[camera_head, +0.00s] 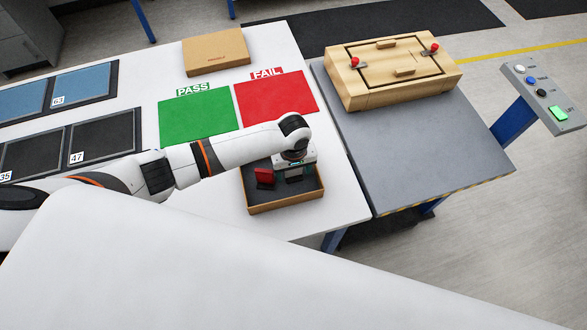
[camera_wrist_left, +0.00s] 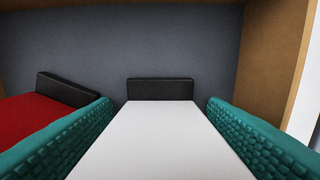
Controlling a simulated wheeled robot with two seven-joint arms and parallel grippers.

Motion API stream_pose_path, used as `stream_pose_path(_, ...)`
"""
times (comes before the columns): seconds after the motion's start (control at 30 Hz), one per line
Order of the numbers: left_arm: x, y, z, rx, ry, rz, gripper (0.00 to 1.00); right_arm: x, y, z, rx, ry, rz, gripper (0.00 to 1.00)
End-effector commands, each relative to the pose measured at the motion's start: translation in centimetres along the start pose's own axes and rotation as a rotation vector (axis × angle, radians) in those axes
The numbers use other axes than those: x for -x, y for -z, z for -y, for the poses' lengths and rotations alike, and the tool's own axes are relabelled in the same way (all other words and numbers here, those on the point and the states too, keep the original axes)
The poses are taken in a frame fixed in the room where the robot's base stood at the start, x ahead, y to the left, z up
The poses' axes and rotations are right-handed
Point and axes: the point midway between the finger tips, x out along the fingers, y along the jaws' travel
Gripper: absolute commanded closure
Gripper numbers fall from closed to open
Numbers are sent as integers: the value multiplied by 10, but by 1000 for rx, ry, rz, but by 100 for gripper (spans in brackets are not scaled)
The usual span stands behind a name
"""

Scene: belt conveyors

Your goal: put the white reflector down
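The white reflector (camera_wrist_left: 160,140) is a flat white piece with a black end, between the teal fingers of my left gripper (camera_wrist_left: 160,106). The fingers lie along both its sides, and the gripper appears shut on it. In the head view my left gripper (camera_head: 293,172) is low over an open cardboard box (camera_head: 287,205) with a dark inside. I cannot make out the white reflector there. A red reflector (camera_wrist_left: 40,118) with a black end is left of the white one in the wrist view; it also shows in the box (camera_head: 264,177). Whether the white reflector touches the box floor is unclear. My right gripper is not in view.
A green PASS mat (camera_head: 193,122) and a red FAIL mat (camera_head: 276,97) lie beyond the box. A closed cardboard box (camera_head: 216,53) and dark numbered trays (camera_head: 103,137) share the white table. A wooden fixture (camera_head: 392,75) stands on the grey table at right.

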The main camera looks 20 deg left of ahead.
Motion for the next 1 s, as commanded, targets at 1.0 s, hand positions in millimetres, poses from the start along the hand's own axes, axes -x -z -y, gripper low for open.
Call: stream_pose_path(1.0, 118, -1, 0, 0, 2, 0, 33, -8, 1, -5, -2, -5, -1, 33)
